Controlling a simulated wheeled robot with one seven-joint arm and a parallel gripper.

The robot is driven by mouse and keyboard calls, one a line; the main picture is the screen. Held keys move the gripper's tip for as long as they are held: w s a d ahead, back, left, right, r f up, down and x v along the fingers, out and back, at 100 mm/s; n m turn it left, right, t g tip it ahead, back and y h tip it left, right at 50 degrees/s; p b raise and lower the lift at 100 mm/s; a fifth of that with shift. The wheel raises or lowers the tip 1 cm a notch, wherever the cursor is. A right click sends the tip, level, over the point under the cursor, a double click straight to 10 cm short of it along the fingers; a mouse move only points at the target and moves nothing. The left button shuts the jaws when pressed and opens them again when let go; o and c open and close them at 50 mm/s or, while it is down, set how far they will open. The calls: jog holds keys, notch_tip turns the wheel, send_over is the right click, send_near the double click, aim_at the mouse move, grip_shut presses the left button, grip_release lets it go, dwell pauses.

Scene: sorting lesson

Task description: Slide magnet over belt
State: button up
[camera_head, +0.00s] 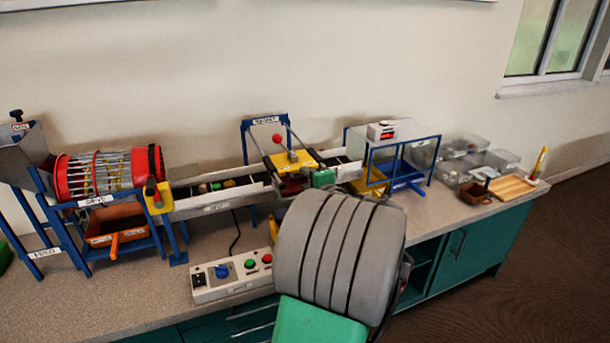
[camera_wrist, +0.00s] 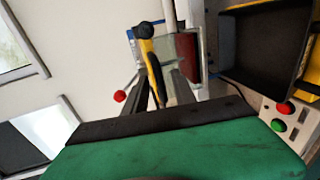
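The magnet unit has a blue frame (camera_head: 246,140) with a label on top, standing over the belt. A yellow carriage plate (camera_head: 297,160) with a red ball knob (camera_head: 277,138) sits on its rails. The belt (camera_head: 180,196) runs left to right under it, carrying small pieces left of the frame. In the wrist view, my gripper (camera_wrist: 163,88) has its two dark fingers apart. A yellow part with a black knob (camera_wrist: 146,32) appears between or behind them; contact cannot be told. A red ball (camera_wrist: 120,97) is left of the fingers. My arm hides the bench front in the head view.
A red drum sieve (camera_head: 105,172) with an orange-brown tray (camera_head: 117,222) stands left. A control box (camera_head: 232,274) with knob and buttons sits in front of the belt. A blue-framed stand (camera_head: 402,152) and clear bins (camera_head: 465,150) are right. Bench is clear at front left.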

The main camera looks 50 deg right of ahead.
jog(key=shift+x, duration=0.75)
jog(key=shift+c, duration=0.3)
grip_shut()
jog(key=shift+s, duration=0.1)
dwell(0.4)
